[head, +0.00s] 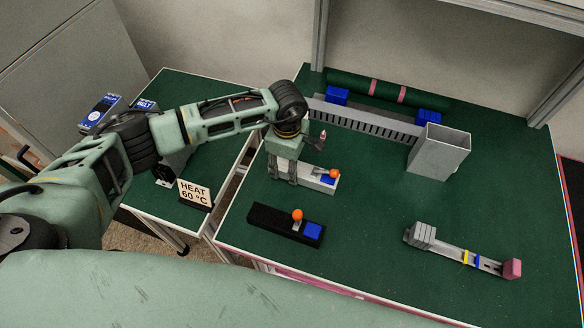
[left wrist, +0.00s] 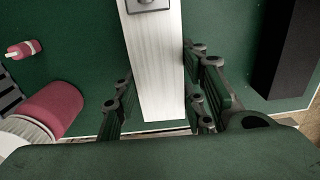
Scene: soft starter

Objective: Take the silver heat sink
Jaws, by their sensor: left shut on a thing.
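The silver heat sink (head: 322,184) is a long pale metal bar with a blue pad and an orange ball knob at its right end. It lies on the green bench top (head: 370,215). My left gripper (head: 284,176) is shut on its left part from above. In the left wrist view the silver heat sink (left wrist: 152,70) runs between the two dark fingers, with a bolted plate at the top edge. I cannot tell whether it is lifted. My right gripper is not in view.
A black bar (head: 270,222) with an orange knob and blue pad lies just in front. A grey open box (head: 440,150) stands at the back right. A grey clamp-like piece (head: 460,252) lies front right.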

